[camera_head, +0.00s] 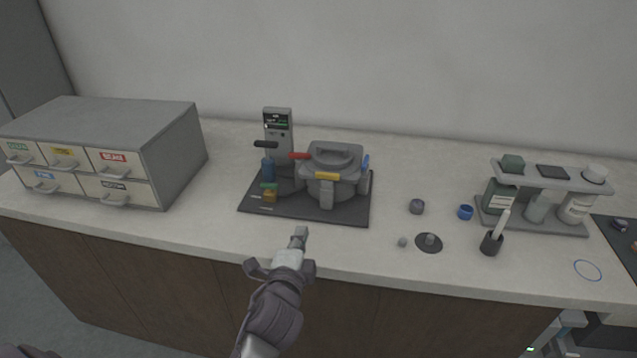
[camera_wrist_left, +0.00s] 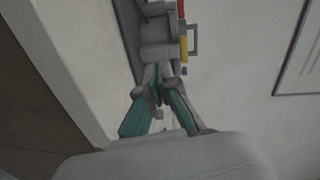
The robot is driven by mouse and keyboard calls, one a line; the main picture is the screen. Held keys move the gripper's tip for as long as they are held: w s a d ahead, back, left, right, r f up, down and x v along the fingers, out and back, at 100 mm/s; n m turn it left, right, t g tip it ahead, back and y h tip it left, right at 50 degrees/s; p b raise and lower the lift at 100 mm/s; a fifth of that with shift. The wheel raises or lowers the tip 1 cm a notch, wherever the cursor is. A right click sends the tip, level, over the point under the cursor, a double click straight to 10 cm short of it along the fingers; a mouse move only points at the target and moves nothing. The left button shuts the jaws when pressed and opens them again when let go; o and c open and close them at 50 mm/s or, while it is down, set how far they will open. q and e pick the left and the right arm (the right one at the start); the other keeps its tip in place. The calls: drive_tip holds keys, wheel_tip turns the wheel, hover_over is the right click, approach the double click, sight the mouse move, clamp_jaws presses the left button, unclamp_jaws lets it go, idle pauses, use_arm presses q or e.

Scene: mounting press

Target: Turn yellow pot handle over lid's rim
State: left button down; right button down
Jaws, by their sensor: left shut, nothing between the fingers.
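The grey pot (camera_head: 333,188) of the mounting press stands on a dark base plate (camera_head: 300,212), with its grey lid (camera_head: 335,155) on top. The yellow handle (camera_head: 327,176) sits at the pot's front, near the lid's rim. A red handle (camera_head: 299,156) is on the left side and a blue handle (camera_head: 366,162) on the right. The left wrist view also shows the yellow handle (camera_wrist_left: 184,49). My left gripper (camera_head: 299,233) is shut and empty, in front of the base plate and apart from the pot.
A grey control column (camera_head: 278,135) with a black lever stands left of the pot. A drawer cabinet (camera_head: 170,150) is at the left. A bottle rack (camera_head: 540,228), a blue cap (camera_head: 465,212) and small parts are at the right.

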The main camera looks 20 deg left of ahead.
use_arm(q)
wheel_tip(320, 180, up, 3)
drive_tip(key=w+m+t, duration=0.1)
drive_tip(key=w+m, duration=0.1)
drive_tip(key=p, duration=0.2)
approach(320, 176)
drive_tip(key=shift+t, duration=0.3)
drive_tip(key=x, duration=0.7)
drive_tip(key=shift+w+a+f, duration=0.1)
drive_tip(key=shift+w+f, duration=0.1)
drive_tip(key=shift+f, duration=0.05)
